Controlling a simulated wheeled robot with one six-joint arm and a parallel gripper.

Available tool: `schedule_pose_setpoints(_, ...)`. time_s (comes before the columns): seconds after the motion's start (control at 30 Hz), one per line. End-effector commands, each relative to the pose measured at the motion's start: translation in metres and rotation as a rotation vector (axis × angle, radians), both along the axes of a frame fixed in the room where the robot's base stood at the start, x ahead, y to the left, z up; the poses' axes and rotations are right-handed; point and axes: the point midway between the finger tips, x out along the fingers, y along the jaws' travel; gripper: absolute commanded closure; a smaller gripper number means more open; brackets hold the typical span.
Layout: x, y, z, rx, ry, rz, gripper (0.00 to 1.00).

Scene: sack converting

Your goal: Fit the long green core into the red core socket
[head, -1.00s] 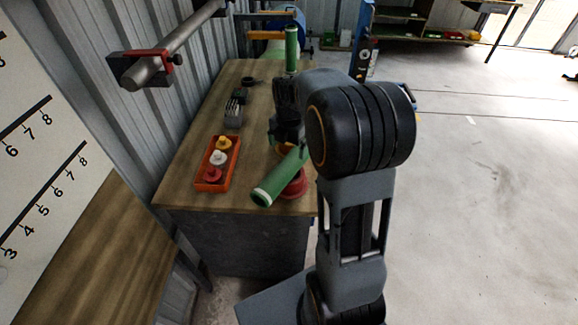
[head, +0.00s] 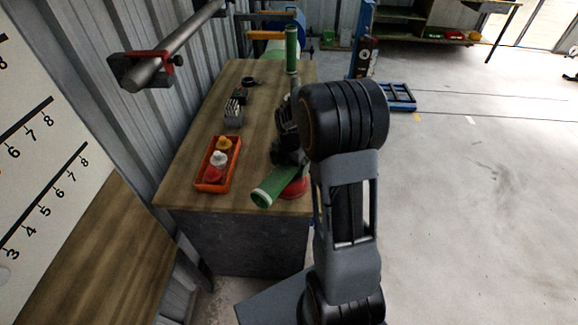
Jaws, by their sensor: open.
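A green core (head: 274,188) lies tilted at the near right of the wooden bench, its open end toward the front left. Its far end is hidden by my arm and gripper. A red round base (head: 295,188), apparently the red core socket, shows just behind and right of it; I cannot tell whether they touch. Another green core (head: 291,48) stands upright at the back of the bench. My gripper (head: 284,158) is open, dark, just above and behind the near core's hidden end. Its fingertips are mostly hidden, and contact with the core cannot be told.
An orange tray (head: 205,187) with yellow, white and red pieces stands on the bench (head: 180,180) at the left. A grey holder (head: 233,117) and small dark items sit farther back. A metal bar on a wall bracket (head: 124,72) juts out at upper left. Open floor lies right.

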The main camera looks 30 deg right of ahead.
Motion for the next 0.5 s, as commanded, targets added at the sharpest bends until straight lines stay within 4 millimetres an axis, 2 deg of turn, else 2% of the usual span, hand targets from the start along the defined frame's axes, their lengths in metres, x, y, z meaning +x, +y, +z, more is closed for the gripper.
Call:
schedule_pose_setpoints(0.13, 0.0000, 0.0000, 0.0001, 0.000, 0.000, 0.000, 0.05)
schedule_pose_setpoints(0.5, 0.0000, 0.0000, 0.0003, 0.000, 0.000, 0.000, 0.41)
